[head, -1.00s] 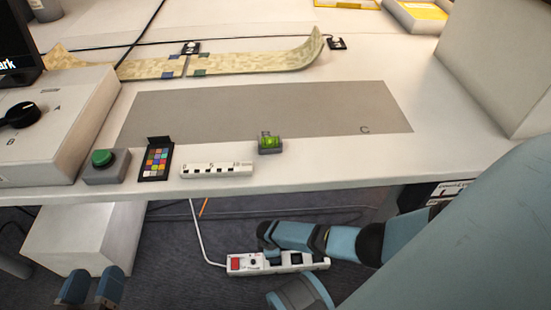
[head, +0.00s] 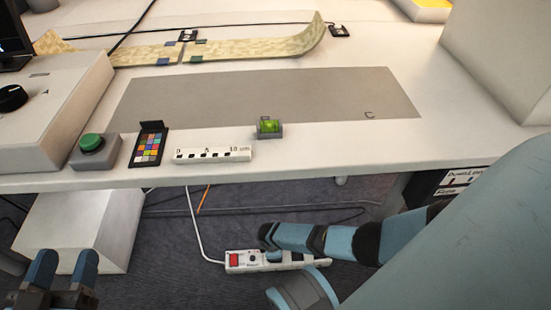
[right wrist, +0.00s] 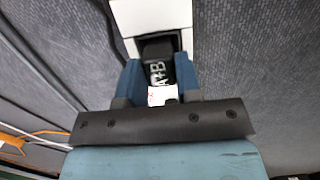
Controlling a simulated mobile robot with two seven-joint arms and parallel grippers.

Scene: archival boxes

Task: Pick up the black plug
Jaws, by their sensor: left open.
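The black plug (right wrist: 157,52) is in the right wrist view with a white "A+B" marking on it, at the white power strip (head: 236,261) on the floor under the desk. My right gripper (right wrist: 159,75) has its two blue fingers on either side of the plug. I cannot tell whether they press on it. In the head view my right gripper (head: 266,238) is over the strip and hides the plug. The strip has a red switch at its left end. My left gripper (head: 63,265) is open and empty at the lower left, away from the strip.
The desk front edge (head: 330,173) is above and behind the strip. On the desk are a green button box (head: 95,150), a color card, a scale bar (head: 212,154) and a level (head: 269,128). A white box (head: 85,225) stands under the desk. Cables cross the dark carpet.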

